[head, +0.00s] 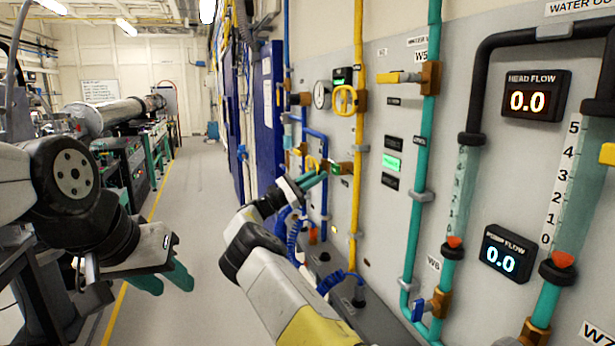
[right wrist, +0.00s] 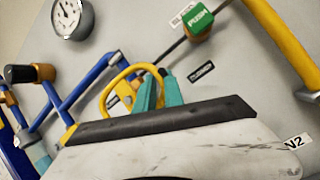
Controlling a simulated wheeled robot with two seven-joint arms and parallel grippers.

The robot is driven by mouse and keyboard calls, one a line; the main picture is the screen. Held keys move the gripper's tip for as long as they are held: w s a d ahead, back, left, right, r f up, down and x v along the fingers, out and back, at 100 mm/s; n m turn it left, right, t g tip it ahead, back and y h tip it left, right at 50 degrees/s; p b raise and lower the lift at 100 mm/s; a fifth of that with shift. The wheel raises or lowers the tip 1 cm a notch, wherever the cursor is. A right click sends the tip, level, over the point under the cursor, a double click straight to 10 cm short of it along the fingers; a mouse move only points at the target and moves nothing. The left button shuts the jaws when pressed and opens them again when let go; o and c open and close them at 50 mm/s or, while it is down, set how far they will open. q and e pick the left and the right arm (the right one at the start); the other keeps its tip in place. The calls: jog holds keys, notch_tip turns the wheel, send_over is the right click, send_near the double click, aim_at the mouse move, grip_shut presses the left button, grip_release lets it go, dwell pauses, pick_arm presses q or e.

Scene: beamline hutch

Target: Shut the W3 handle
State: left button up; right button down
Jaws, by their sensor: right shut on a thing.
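A yellow loop handle (right wrist: 122,80) shows in the right wrist view against the grey panel; it also shows in the head view (head: 312,162). My right gripper (right wrist: 160,94) has its teal fingers shut on the right side of this loop; the fingers hide part of it. In the head view my right gripper (head: 314,181) reaches the panel beside a brass valve (head: 343,168). I cannot read a W3 label, so I cannot confirm which handle this is. My left gripper (head: 164,279) hangs over the floor at the left, away from the panel, its teal fingers apart and empty.
Another yellow loop handle (head: 346,100) sits higher on the yellow pipe (head: 358,200). A yellow lever (head: 397,78) and a teal pipe (head: 422,165) stand to its right. A round gauge (right wrist: 73,18) is at the upper left. The grey aisle floor (head: 190,180) is clear.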

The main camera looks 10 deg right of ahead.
jog(key=shift+s, duration=0.15)
jog(key=c, duration=1.5)
grip_release()
jog(key=v, duration=0.7)
jog(key=shift+a+f, duration=0.15)
jog(key=shift+a, duration=0.2)
